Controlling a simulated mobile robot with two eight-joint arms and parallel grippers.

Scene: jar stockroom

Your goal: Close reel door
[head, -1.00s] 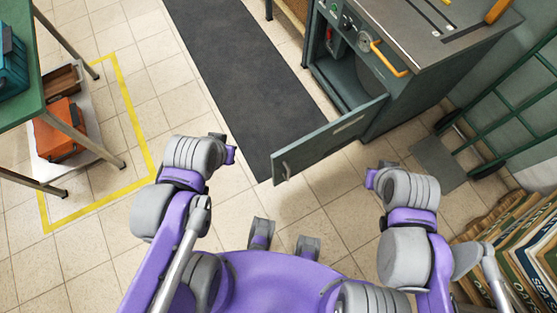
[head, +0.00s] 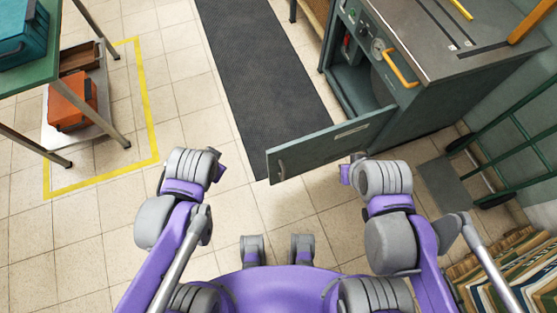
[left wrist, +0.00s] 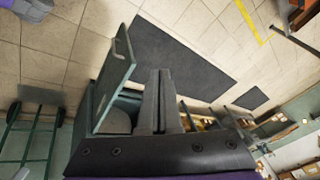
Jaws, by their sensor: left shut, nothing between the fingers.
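The reel door (head: 325,147) is a dark green panel with a small handle at its free end. It stands open from the green machine cabinet (head: 425,115), and the compartment (head: 355,88) behind it shows. My left gripper (left wrist: 158,100) is shut and empty in the left wrist view, where the door (left wrist: 115,72) stands just left of its fingers. In the head view my left wrist is left of the door's free end, apart from it. My right wrist is just in front of the door's lower edge; whether it touches is unclear. The right fingers are hidden.
A dark mat (head: 262,70) lies on the tiled floor behind the door. A green table (head: 40,75) and a low trolley with an orange box (head: 72,100) stand left. Floor between my arms is clear.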

